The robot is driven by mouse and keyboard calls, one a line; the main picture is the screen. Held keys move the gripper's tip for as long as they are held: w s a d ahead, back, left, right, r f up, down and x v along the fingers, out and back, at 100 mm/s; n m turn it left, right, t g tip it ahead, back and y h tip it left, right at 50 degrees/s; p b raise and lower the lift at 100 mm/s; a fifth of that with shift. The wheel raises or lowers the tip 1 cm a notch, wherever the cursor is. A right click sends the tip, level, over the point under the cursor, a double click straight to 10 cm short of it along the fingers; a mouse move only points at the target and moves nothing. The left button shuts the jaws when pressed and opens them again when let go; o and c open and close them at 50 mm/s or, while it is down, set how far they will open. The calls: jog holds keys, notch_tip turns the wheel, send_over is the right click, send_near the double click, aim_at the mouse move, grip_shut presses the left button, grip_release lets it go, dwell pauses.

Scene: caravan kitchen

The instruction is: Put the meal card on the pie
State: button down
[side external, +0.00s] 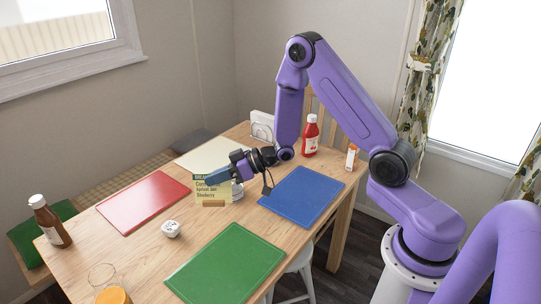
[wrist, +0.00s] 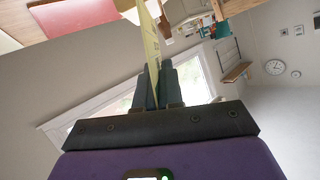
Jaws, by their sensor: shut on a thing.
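In the wrist view the card (wrist: 152,45) shows nearly edge-on between the two fingers (wrist: 155,88). I cannot make out a pie for certain in either view. A round, pale, blue-grey thing (side external: 237,190) shows partly beside the card, and the card and gripper hide part of it.
Red (side external: 143,202), blue (side external: 302,196) and green (side external: 224,264) boards lie on the table (side external: 130,250). A small white tub (side external: 171,229) stands left of the green board. A ketchup bottle (side external: 310,138) stands at the back, a brown sauce bottle (side external: 50,222) at left, an orange-topped thing (side external: 114,296) in front.

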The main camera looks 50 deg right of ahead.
jog(key=d+r+m+t+h, duration=0.15)
jog(key=d+m+h, duration=0.25)
jog(key=d, duration=1.4)
jog(key=d+r+m+t+h, duration=0.15)
jog(key=d+m+h, duration=0.3)
jog(key=d, duration=1.35)
jog(key=shift+n+t, duration=0.4)
jog(key=shift+n, duration=0.05)
jog(key=shift+w+d+f, duration=1.15)
jog(key=shift+w+f, duration=0.8)
jog(key=shift+f, duration=0.3)
jog(key=shift+w+d+f, duration=1.1)
jog(key=shift+w+f, duration=0.9)
jog(key=shift+f, duration=0.2)
jog(key=shift+w+d+f, duration=1.15)
jog(key=shift+w+f, duration=0.8)
jog(key=shift+f, duration=0.3)
jog(key=shift+f, duration=0.2)
jog(key=c, duration=1.3)
grip_release()
